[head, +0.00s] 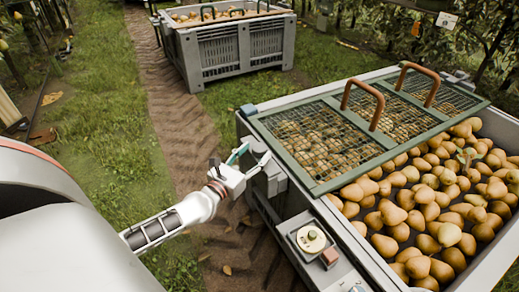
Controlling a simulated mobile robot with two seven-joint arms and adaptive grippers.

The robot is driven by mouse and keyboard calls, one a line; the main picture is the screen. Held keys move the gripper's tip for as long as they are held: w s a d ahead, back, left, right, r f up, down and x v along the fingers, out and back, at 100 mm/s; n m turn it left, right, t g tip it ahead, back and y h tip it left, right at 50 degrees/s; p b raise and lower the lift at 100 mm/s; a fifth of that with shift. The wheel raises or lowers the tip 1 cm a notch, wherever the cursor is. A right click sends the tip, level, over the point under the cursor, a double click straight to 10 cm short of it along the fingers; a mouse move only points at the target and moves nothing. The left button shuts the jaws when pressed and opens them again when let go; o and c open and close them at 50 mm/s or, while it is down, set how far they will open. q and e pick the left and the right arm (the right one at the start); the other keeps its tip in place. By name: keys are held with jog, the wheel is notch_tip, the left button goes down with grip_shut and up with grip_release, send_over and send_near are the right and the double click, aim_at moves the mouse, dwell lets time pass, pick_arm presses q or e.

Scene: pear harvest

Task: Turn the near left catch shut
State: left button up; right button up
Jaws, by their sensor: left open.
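A grey crate (347,233) of pears stands at the right, with a green-framed mesh lid (285,150) over its back left part. My left gripper (252,158) is open and empty at the crate's left wall, just outside the lid's left edge. One finger shows teal. A grey fitting (273,178) sits on the wall beside the gripper; it may be the near left catch, but its turned position is unclear and the gripper partly covers this area. A small blue piece (248,110) sits at the lid's far left corner. My right gripper is out of view.
Two brown handles (362,101) stand up from the lid. A box with a round cream dial (311,238) and a reddish block (330,257) is on the near left side. Another pear crate (217,50) stands behind. Grass and a dirt track lie left.

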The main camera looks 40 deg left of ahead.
aim_at(255, 153)
pick_arm(q)
jog(key=shift+w, duration=1.5)
grip_shut()
